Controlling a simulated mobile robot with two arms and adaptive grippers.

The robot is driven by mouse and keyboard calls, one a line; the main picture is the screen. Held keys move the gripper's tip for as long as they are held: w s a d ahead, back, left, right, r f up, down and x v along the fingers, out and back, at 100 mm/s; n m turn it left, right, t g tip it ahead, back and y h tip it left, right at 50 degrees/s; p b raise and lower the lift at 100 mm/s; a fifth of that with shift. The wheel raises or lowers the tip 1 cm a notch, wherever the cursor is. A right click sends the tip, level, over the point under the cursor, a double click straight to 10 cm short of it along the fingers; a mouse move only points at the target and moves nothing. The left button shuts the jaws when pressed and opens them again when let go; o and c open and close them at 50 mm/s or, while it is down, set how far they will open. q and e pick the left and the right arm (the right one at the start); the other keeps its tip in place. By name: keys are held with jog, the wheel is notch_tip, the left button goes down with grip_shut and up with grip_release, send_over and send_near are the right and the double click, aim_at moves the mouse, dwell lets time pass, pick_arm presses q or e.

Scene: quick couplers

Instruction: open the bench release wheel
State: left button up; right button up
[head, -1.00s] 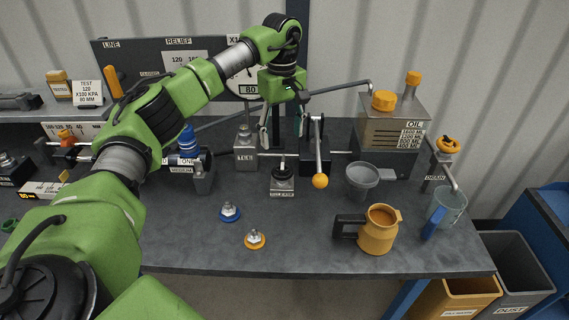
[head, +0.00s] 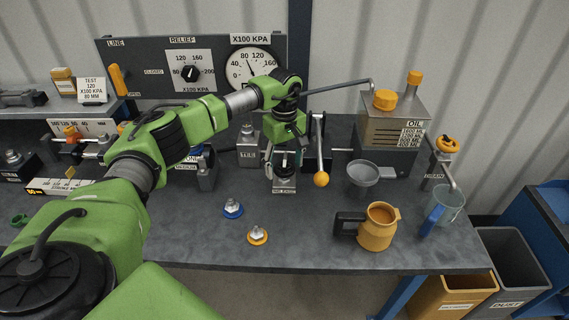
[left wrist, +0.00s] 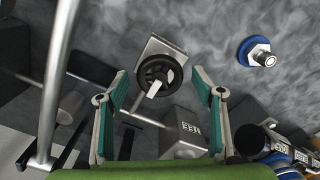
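The bench release wheel is a small black handwheel on a metal block marked RELEASE (head: 284,186). In the left wrist view the wheel (left wrist: 155,69) shows clearly on top of its block, with a pale bar across its middle. My left gripper (head: 283,168) points down over the release block in the head view, and its fingers partly hide the wheel there. In the left wrist view my left gripper (left wrist: 160,73) is open, with one finger on each side of the wheel and gaps on both sides. My right gripper is in neither view.
A lever with an orange ball (head: 320,180) stands close on the right. The TEE block (head: 249,153) is behind to the left. Blue (head: 233,208) and orange (head: 257,236) fittings, a grey funnel cup (head: 362,174) and an orange jug (head: 378,228) stand around the bench.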

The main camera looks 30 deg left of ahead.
pick_arm(q)
jog(key=c, duration=1)
jog(key=shift+o, duration=0.2)
